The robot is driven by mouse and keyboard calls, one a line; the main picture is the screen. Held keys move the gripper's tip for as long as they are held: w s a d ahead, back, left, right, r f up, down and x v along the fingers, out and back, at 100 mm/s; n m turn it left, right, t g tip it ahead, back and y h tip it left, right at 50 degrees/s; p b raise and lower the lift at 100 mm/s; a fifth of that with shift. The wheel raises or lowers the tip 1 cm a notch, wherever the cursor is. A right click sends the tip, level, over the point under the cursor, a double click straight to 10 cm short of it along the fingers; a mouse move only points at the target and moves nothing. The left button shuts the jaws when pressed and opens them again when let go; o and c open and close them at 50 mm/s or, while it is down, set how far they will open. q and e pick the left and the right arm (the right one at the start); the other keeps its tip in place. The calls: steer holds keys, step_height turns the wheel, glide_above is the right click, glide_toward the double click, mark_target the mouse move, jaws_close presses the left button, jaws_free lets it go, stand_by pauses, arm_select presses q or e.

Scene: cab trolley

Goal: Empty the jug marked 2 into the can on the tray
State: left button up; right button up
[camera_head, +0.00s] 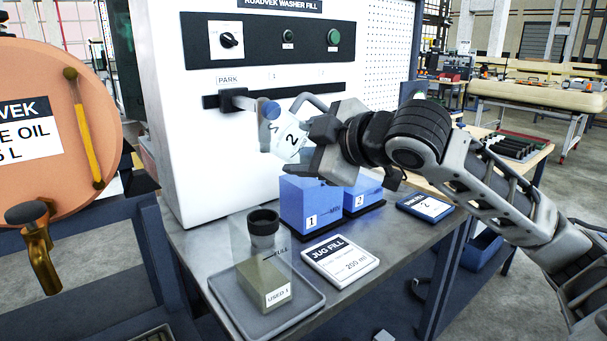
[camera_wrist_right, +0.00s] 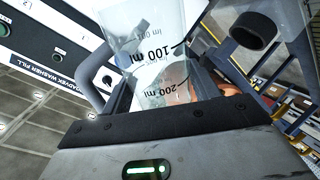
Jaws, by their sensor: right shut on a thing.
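The jug marked 2 (camera_head: 291,141) is clear with a white label and is tilted in the head view. My right gripper (camera_head: 316,140) is shut on it and holds it in the air in front of the white panel, near the parked spout. In the right wrist view the jug (camera_wrist_right: 160,50) shows 100 ml and 200 ml marks; its liquid level is unclear. The can (camera_head: 262,284), labelled USED 1, is see-through with a FULL mark and a black funnel (camera_head: 263,228) on top. It stands on the grey tray (camera_head: 308,305), lower than the jug. My left gripper is out of view.
Blue blocks marked 1 (camera_head: 310,205) and 2 (camera_head: 362,196) stand behind the JUG FILL card (camera_head: 340,259). The spout (camera_head: 245,100) juts from the panel at PARK. An orange oil drum (camera_head: 60,110) with a brass tap (camera_head: 38,250) is at left.

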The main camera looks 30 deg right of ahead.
mark_target(301, 146)
steer(key=shift+f+m+t+y+b, duration=0.1)
steer(key=shift+m+t+y+b, duration=0.25)
steer(key=shift+m+b, duration=0.35)
steer(key=shift+a+r+m+y, duration=0.2)
steer(key=shift+a+m+y, duration=0.25)
steer(key=shift+m, duration=0.25)
steer(key=m, duration=0.1)
steer(key=a+m+t+y, duration=0.1)
steer(key=shift+w+a+r+m+b, duration=0.1)
steer(key=shift+w+r+m+b, duration=0.05)
steer(key=shift+r+m+b, duration=0.15)
steer(key=m, duration=0.1)
steer(key=m+t, duration=0.1)
steer(key=a+m, duration=0.1)
steer(key=shift+r+y, duration=0.25)
steer(key=shift+y, duration=0.05)
